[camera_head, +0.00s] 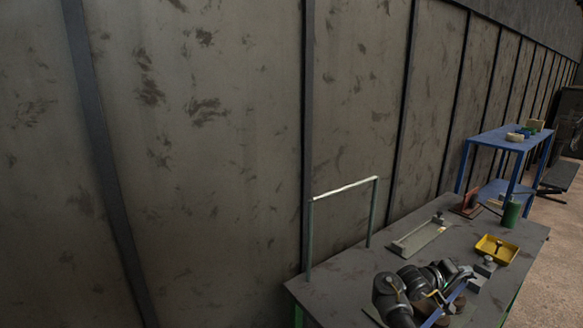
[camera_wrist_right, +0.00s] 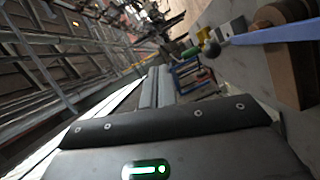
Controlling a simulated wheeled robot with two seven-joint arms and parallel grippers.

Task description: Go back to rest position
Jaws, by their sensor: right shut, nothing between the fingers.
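My right arm enters the camera_head view from the bottom, over the front of the grey workbench (camera_head: 345,275). My right gripper (camera_head: 464,272) is small and partly mixed with the things behind it there. In the right wrist view the two fingers of the right gripper (camera_wrist_right: 157,86) lie together, shut, with nothing between them. A blue bar (camera_wrist_right: 275,34) and a brown block (camera_wrist_right: 290,62) are to the right of the fingers, apart from them. My left gripper is not in view.
The bench carries a metal frame (camera_head: 345,190), a pale tray-like fixture (camera_head: 418,238), a yellow tray (camera_head: 496,250) and a green cylinder (camera_head: 511,214). A blue rack (camera_head: 497,138) stands beyond. A stained wall (camera_head: 220,150) runs behind the bench. Floor (camera_head: 555,235) is free at right.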

